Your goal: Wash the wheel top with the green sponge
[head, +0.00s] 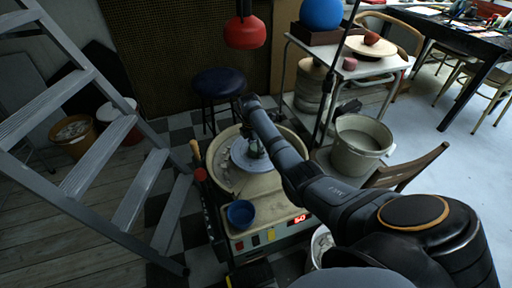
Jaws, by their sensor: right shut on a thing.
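The wheel top (243,163) is a grey disc inside the pale splash pan (222,175) of the pottery wheel, in the middle of the head view. My right arm reaches in from the lower right, and its gripper (254,148) points down over the disc. The right gripper is shut on a small dark green thing, which looks like the sponge (255,153). The arm and fingers hide most of it, and I cannot tell whether it touches the disc. My left gripper is not in view.
A blue bowl (240,214) sits at the pan's front edge, near a lit red display (300,219). A grey bucket (360,145) stands to the right, a dark stool (219,84) behind. A stepladder (88,185) stands close on the left. A red lamp (246,33) hangs above.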

